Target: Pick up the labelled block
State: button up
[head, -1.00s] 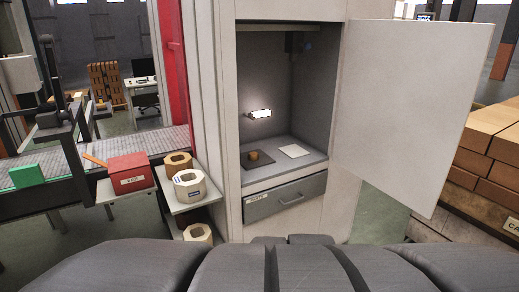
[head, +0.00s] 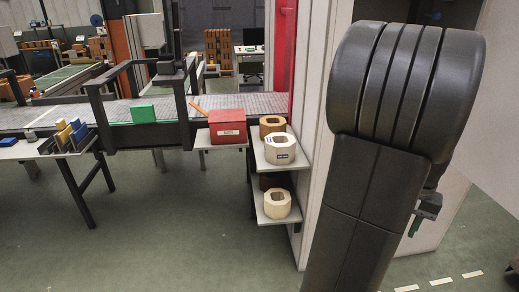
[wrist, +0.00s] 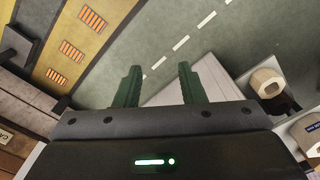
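A pale octagonal block with a hole and a dark label (head: 280,149) stands on the upper shelf of a small side rack. It also shows in the wrist view at the right edge, partly cut off, with a blue label (wrist: 312,136). A brown octagonal block (head: 272,124) stands just behind it. Another pale block (head: 277,204) is on the lower shelf; a label on it is hard to read. My gripper (wrist: 160,88) is open and empty, its two green fingers apart over the floor. In the head view it is at right, partly hidden by my arm.
The rack shelf (head: 287,165) stands against a pale cabinet wall (head: 314,190). A red labelled box (head: 228,127) is left of the rack, beside the conveyor (head: 70,115) with a green block (head: 143,113). A table (head: 20,150) holds coloured pieces at far left. Open floor lies in front.

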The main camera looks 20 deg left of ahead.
aim_at(280, 148)
jog(key=i+u, duration=0.65)
jog(key=u, duration=0.2)
jog(key=i+l+u, duration=0.2)
jog(key=u, duration=0.2)
jog(key=i+l+u, duration=0.1)
jog(key=i+l, duration=0.6)
jog(key=i, duration=0.1)
